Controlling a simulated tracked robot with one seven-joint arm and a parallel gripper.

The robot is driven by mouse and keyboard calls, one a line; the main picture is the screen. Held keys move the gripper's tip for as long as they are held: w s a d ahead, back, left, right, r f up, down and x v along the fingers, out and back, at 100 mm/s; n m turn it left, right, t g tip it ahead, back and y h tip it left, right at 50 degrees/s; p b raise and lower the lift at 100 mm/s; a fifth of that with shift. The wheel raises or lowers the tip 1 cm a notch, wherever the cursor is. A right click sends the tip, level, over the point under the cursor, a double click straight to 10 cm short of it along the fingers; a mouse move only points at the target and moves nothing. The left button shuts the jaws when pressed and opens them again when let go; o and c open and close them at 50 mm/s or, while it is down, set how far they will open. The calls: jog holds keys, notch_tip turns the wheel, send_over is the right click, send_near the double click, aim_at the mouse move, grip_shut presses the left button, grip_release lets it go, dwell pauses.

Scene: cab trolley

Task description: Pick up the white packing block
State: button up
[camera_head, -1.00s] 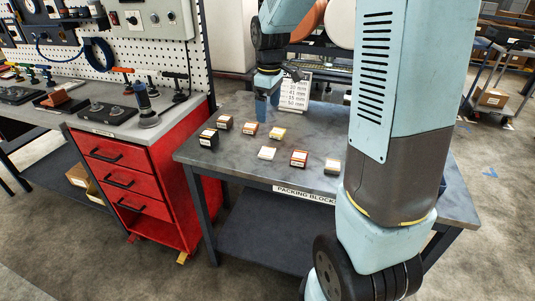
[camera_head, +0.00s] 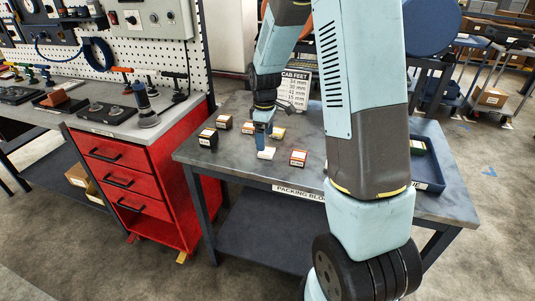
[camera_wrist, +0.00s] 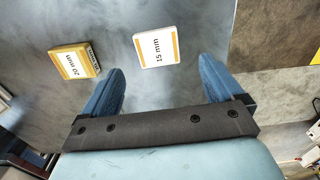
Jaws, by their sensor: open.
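The white packing block (camera_head: 266,154) lies flat on the grey table, in the front row of blocks. In the wrist view the white block (camera_wrist: 157,49) carries a "15 mm" label with an orange stripe and appears ahead of and between the two fingertips. My gripper (camera_head: 263,143) is open and points down just above and behind the white block. In the wrist view its blue fingers (camera_wrist: 162,66) are spread wide with nothing between them. I cannot tell the exact height of the fingertips over the table.
A yellow "20 mm" block (camera_wrist: 73,64) lies near the left finger. A red-brown block (camera_head: 298,158), a black block (camera_head: 208,138) and other dark blocks stand around. A blue tray (camera_head: 432,187) is at the table's right. A "CAB FEET" sign (camera_head: 296,90) stands behind.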

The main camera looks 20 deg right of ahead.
aim_at(267, 151)
jog(key=shift+s+d+f, duration=0.1)
jog(key=shift+d+f, duration=0.05)
jog(key=shift+f, duration=1.2)
jog(key=shift+d+f, duration=0.1)
jog(key=shift+f, duration=1.25)
jog(key=shift+c, duration=0.3)
jog(key=c, duration=1.1)
